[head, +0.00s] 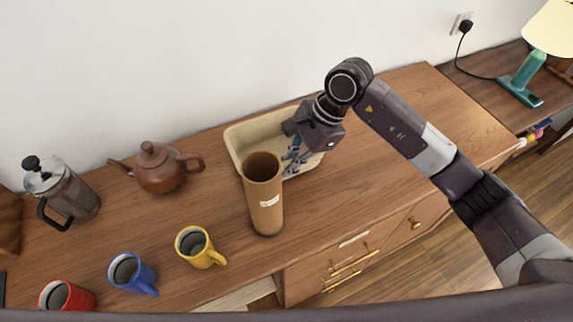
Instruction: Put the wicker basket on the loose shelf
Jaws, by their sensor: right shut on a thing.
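A tall brown tube (266,208) with an open top and a small pale label is upright in front of a beige rectangular tray (236,136). My right gripper (291,164) reaches down over the tray, its fingers at the tube's right rim, shut on the tube. Part of the fingertips is hidden, and I cannot tell whether the tube's base touches the cabinet top. No clearly woven basket shows; the beige tray is the only basket-like thing. A pale board (243,297) shows in an opening below the front edge. I cannot tell whether it is the loose shelf. My left gripper is not in view.
On the wooden cabinet top (375,165) stand a brown teapot (160,169), a French press (66,190), and yellow (197,248), blue (128,272) and red (65,297) mugs. Drawers (350,262) lie below. A lamp (524,75) stands at the right. The cabinet top's right part is clear.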

